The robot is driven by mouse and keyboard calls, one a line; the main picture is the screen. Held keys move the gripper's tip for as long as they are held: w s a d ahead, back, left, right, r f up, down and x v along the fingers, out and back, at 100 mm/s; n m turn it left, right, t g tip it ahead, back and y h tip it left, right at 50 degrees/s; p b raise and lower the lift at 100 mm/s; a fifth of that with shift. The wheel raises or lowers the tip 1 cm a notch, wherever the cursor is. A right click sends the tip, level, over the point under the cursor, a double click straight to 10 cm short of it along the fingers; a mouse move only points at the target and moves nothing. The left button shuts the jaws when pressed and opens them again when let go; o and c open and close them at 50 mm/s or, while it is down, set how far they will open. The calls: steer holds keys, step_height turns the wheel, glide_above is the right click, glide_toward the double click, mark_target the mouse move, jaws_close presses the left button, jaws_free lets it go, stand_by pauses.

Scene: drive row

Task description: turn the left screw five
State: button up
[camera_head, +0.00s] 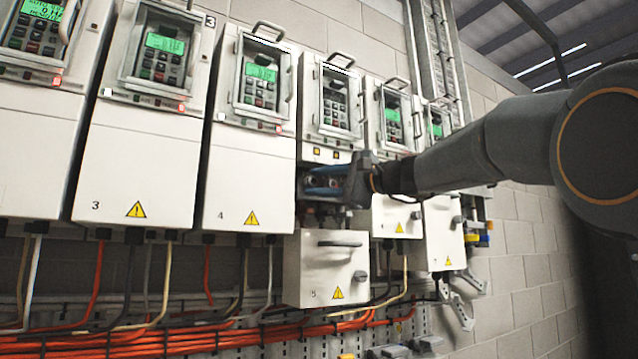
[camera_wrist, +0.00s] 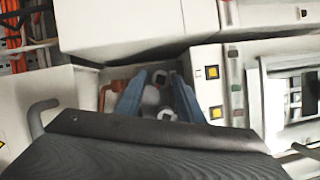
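Drive five is open. Its lower front cover (camera_head: 322,285), marked 5, hangs below the opening (camera_head: 310,205). My gripper (camera_head: 322,182) reaches into the opening from the right. In the wrist view my two blue fingers (camera_wrist: 158,82) are apart, one on each side of a pale screw with a dark centre (camera_wrist: 161,77), the upper one in that view. A second such screw (camera_wrist: 167,115) shows lower down between the fingers. The upper one lies towards drive four, so it appears to be the left screw. I cannot tell whether the fingers touch it.
Drive four (camera_head: 248,180) stands close on the left, drive six (camera_head: 393,215) on the right. Two yellow squares (camera_wrist: 213,92) sit on the panel above the opening. The hanging cover has a handle (camera_head: 340,244). Orange cables (camera_head: 250,338) run below. A copper-coloured part (camera_wrist: 110,95) lies beside a finger.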

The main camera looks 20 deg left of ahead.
steer(key=shift+o, duration=0.5)
steer(key=b+v, duration=0.1)
steer(key=v, duration=0.6)
steer(key=shift+d, duration=0.4)
steer(key=shift+s+f, duration=0.1)
steer(key=shift+s, duration=0.05)
steer(key=s+d+f+n+g+h, duration=0.1)
steer(key=s+d+f+h, duration=0.15)
steer(key=f, duration=0.75)
steer(key=s+d+f+n+g+h, duration=0.1)
steer(key=s+d+f+h, duration=0.2)
steer(key=f, duration=0.8)
steer(key=s+d+f+n+h, duration=0.1)
steer(key=s+f+h, duration=0.25)
steer(key=f, duration=0.65)
steer(key=s+d+f+n+g+h, duration=0.1)
steer(key=s+d+f+h, duration=0.1)
steer(key=s+d+f, duration=0.4)
steer(key=s+d+f+n+g+h, duration=0.1)
steer(key=s+f, duration=0.2)
steer(key=f, duration=0.4)
steer(key=s+d+f+n+g+h, duration=0.2)
steer(key=s+d+f+n+h, duration=0.25)
steer(key=s+d+f, duration=1.05)
steer(key=s+d+r+m+h+p, duration=0.1)
steer(key=d+r+m+p, duration=0.1)
steer(key=d+r+p, duration=0.6)
steer(key=p, duration=0.7)
steer(key=shift+m+h, duration=0.35)
